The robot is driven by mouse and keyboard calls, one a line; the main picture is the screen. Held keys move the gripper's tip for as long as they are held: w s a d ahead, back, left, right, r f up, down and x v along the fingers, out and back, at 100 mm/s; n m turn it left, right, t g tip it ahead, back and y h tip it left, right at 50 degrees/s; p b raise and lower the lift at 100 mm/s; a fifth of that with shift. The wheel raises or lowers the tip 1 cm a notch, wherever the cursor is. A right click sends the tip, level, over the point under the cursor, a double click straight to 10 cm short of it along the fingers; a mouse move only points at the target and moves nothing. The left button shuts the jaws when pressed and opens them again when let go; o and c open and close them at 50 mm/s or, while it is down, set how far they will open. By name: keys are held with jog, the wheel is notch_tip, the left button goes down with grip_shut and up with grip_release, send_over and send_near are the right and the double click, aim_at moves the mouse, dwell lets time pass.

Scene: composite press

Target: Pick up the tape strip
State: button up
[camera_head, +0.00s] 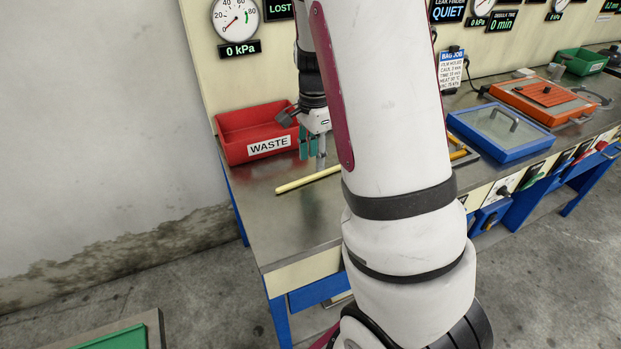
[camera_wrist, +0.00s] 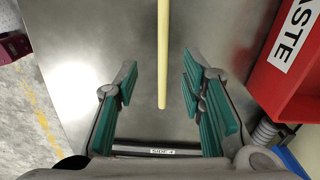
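A pale yellow strip (camera_head: 308,180), seemingly the tape strip, lies flat on the metal bench; its right end in the head view is hidden behind my arm. In the wrist view the strip (camera_wrist: 163,45) runs from the top edge down to the middle, and its near end shows between my fingers. My gripper (camera_head: 313,155) points down by the strip, just in front of the red bin. In the wrist view my gripper (camera_wrist: 159,78) is open, with one teal pad on each side of the strip and visible gaps. The exact height above the bench is unclear.
The red WASTE bin (camera_head: 235,130) stands at the bench's left end, close to my gripper; in the wrist view the bin (camera_wrist: 268,85) is at the right. A blue framed tray (camera_head: 480,143) and an orange one (camera_head: 513,101) lie farther right. Bare bench (camera_head: 300,225) lies in front.

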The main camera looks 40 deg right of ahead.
aim_at(311, 176)
jog(key=shift+w+a+f, duration=0.1)
jog(key=shift+a+f, duration=0.05)
jog(key=shift+f, duration=1.25)
jog(key=shift+w+a+f, duration=0.1)
jog(key=shift+f, duration=1.25)
jog(key=shift+c, duration=0.3)
grip_shut()
